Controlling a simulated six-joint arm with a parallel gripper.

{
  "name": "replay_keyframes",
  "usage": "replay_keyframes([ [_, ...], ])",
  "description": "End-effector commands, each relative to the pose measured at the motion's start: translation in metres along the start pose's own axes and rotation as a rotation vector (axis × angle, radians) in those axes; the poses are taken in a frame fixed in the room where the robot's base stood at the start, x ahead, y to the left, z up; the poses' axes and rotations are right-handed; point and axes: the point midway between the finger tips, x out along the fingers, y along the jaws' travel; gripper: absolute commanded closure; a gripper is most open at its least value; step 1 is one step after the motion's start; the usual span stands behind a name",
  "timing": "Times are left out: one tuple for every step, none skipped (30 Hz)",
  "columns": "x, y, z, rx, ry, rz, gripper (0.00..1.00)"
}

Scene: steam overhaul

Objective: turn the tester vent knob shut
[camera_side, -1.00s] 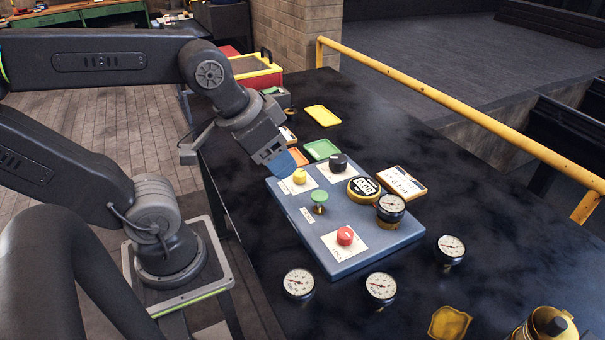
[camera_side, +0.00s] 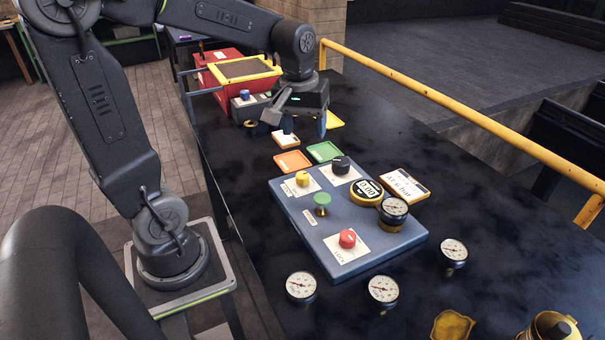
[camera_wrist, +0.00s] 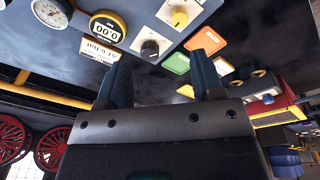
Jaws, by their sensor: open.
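The tester is a blue-grey panel box (camera_side: 345,262) on the dark bench. It carries a yellow knob (camera_side: 302,178), a black knob (camera_side: 340,165), a red knob (camera_side: 347,238) and a green knob (camera_side: 322,200). The knob labels are too small to read, so I cannot tell which is the vent. A round yellow-rimmed display (camera_side: 366,189) on it reads 0.00. My gripper (camera_side: 305,126) is open and empty, beyond the tester's far edge and clear of every knob. In the wrist view, the black knob (camera_wrist: 150,48) and yellow knob (camera_wrist: 179,17) lie beyond my open fingers (camera_wrist: 162,78).
A red and yellow case (camera_side: 238,72) stands farther back. Loose gauges (camera_side: 301,286) stand in front. A labelled plate (camera_side: 404,185) lies right of the tester. A yellow rail (camera_side: 430,97) runs along the right.

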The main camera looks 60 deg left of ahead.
Motion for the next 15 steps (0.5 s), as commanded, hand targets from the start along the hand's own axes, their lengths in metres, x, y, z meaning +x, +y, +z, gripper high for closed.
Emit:
replay_keyframes([
  [0.011,-0.006,-0.016,-0.081,-0.033,-0.022,0.39],
  [0.015,-0.009,-0.023,-0.121,-0.049,-0.033,0.39],
  [0.021,-0.012,-0.032,-0.168,-0.067,-0.045,0.39],
  [0.025,-0.015,-0.037,-0.198,-0.077,-0.052,0.39],
  [0.028,-0.017,-0.041,-0.225,-0.086,-0.059,0.39],
  [0.032,-0.019,-0.046,-0.253,-0.096,-0.066,0.39],
  [0.033,-0.021,-0.049,-0.270,-0.101,-0.070,0.39],
  [0.035,-0.022,-0.051,-0.282,-0.105,-0.073,0.39],
  [0.037,-0.023,-0.052,-0.293,-0.110,-0.076,0.39],
  [0.039,-0.023,-0.053,-0.299,-0.112,-0.077,0.39],
  [0.041,-0.024,-0.053,-0.302,-0.113,-0.078,0.39],
  [0.044,-0.024,-0.053,-0.303,-0.114,-0.079,0.39],
  [0.047,-0.024,-0.052,-0.303,-0.115,-0.080,0.39],
  [0.050,-0.024,-0.052,-0.302,-0.115,-0.080,0.39],
  [0.056,-0.025,-0.051,-0.302,-0.115,-0.080,0.39],
])
